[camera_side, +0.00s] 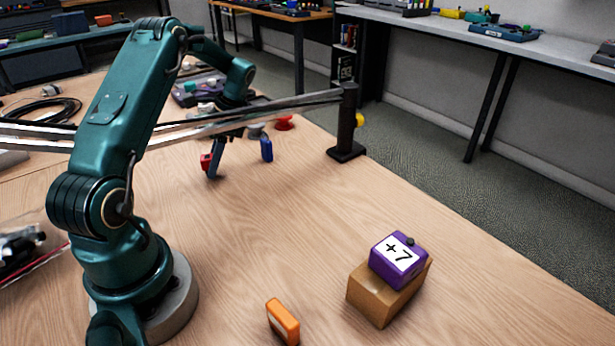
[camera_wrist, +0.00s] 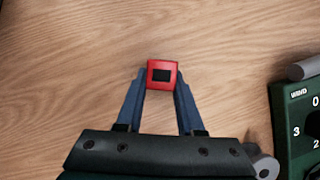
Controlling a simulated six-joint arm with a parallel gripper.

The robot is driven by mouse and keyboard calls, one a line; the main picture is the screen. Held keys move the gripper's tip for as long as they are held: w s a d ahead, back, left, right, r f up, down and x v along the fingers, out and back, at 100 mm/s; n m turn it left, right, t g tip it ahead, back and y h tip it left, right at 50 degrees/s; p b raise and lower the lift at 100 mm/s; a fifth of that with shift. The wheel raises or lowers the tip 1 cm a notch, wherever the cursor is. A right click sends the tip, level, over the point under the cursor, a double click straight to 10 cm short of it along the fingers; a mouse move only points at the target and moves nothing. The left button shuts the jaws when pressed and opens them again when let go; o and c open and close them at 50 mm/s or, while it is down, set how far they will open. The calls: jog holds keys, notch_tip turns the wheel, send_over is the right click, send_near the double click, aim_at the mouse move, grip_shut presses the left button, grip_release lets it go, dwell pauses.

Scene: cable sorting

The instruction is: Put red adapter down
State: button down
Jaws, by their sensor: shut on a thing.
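The red adapter (camera_wrist: 162,75) is a small red block with a dark square opening on its face. In the wrist view it sits between the two blue fingertips of my gripper (camera_wrist: 161,80), which is shut on it. In the side view the red adapter (camera_side: 206,162) shows partly beside a blue finger of my gripper (camera_side: 213,166), over the wooden table near the metal rail. I cannot tell whether the adapter touches the table.
A black post (camera_side: 347,125) holds a metal rail crossing the table. A blue piece (camera_side: 267,150) is near the gripper. A green dial unit (camera_wrist: 297,125) is at right.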

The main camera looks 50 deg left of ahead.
jog(key=shift+f, duration=0.2)
jog(key=c, duration=0.5)
grip_release()
jog(key=shift+f, duration=0.1)
jog(key=v, duration=1.2)
jog(key=shift+r, duration=0.2)
